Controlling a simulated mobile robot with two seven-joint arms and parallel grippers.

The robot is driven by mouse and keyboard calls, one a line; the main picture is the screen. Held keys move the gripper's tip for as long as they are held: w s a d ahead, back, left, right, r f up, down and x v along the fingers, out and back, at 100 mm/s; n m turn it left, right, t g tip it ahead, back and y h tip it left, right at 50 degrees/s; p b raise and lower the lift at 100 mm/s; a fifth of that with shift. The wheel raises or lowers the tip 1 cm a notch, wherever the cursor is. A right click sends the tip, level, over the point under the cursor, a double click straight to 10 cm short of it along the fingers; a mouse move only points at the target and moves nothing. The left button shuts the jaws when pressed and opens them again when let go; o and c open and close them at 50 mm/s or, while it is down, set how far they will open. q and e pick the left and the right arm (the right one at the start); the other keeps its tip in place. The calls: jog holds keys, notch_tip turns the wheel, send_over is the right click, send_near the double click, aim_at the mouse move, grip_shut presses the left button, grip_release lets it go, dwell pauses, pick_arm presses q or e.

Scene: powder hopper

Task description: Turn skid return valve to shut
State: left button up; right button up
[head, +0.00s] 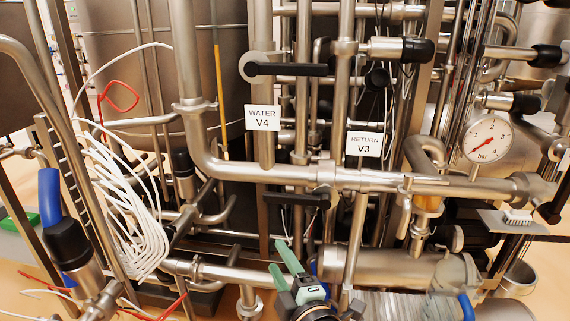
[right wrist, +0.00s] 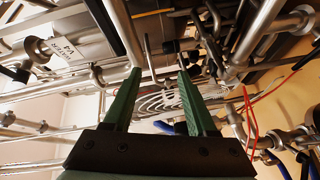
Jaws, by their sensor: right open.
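The white RETURN V3 sign (head: 364,143) hangs right of centre in the head view. A dark round knob (head: 377,78) is above it, and a horizontal black lever (head: 297,199) is to its lower left, under the thick pipe. I cannot tell for sure which handle belongs to V3. My right gripper (head: 279,255) is at the bottom centre, below the lever and apart from it. Its green fingers are open and empty; they also show in the right wrist view (right wrist: 160,72), with pipes and white cable loops beyond. My left gripper is not in view.
The WATER V4 sign (head: 262,118) hangs below another black lever (head: 290,69). A thick horizontal pipe (head: 290,175) crosses above my right gripper. White hoses (head: 130,220) loop at the left. A pressure gauge (head: 490,137) is at the right. Pipes crowd the whole area.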

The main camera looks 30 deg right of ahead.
aim_at(283, 201)
notch_tip(283, 201, up, 7)
jog(key=s+d+n+h+p, duration=0.2)
jog(key=d+h, duration=0.1)
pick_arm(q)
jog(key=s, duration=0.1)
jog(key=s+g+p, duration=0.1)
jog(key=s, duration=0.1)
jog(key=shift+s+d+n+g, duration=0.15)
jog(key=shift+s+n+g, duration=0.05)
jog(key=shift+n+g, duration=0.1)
pick_arm(e)
jog(key=x, duration=1.2)
jog(key=shift+w+a+f, duration=0.15)
jog(key=shift+w+a, duration=0.1)
jog(key=shift+w, duration=0.1)
jog(key=shift+c, duration=0.3)
grip_shut()
